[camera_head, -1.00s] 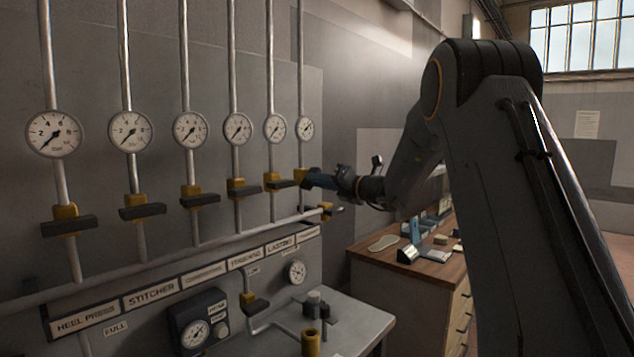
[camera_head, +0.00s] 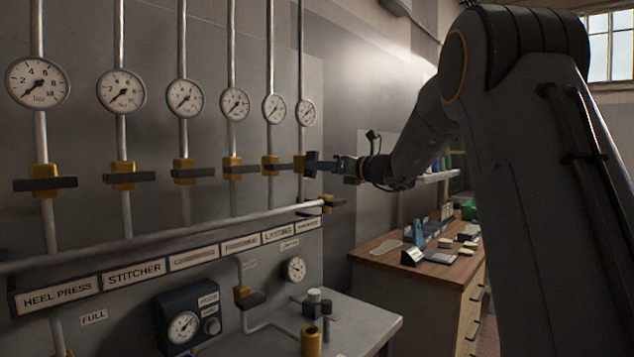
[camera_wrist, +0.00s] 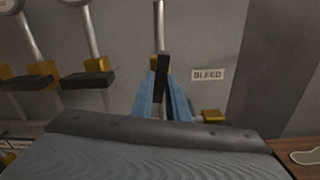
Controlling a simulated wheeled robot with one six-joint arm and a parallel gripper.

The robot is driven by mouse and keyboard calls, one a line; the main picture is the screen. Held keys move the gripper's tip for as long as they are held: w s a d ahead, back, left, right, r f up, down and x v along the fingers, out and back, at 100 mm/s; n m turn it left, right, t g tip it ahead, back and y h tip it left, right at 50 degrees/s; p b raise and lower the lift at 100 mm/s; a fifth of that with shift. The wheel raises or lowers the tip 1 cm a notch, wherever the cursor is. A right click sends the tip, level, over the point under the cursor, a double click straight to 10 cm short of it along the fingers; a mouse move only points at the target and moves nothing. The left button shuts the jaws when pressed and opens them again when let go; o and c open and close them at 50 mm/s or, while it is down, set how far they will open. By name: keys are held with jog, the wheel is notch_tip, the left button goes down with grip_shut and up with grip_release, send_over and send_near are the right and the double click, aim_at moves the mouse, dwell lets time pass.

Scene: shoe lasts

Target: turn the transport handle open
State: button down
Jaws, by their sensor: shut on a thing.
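The rightmost valve in the row has a yellow body (camera_head: 299,164) and a dark handle (camera_head: 311,158). My gripper (camera_head: 320,165) is at this valve and is shut on its handle. In the wrist view, the blue fingers of my gripper (camera_wrist: 163,98) stand on both sides of the dark handle (camera_wrist: 162,72), below the valve's yellow body. The handle appears to point out toward the wrist camera. The label under this valve (camera_head: 308,222) is too small to read surely. The fingers hide part of the handle.
The neighbouring valve (camera_head: 270,164) stands close on the left, its handle crosswise to its pipe. A horizontal pipe (camera_head: 180,238) runs below, with a yellow-bodied valve (camera_head: 328,203) at its right end. A wooden bench (camera_head: 385,252) with small items stands at the right.

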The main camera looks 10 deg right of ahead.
jog(key=shift+n+b, duration=1.1)
jog(key=shift+b, duration=0.3)
jog(key=shift+r, duration=0.1)
jog(key=c, duration=1.7)
grip_release()
jog(key=b+v, duration=0.2)
jog(key=v, duration=0.6)
jog(key=shift+a, duration=0.1)
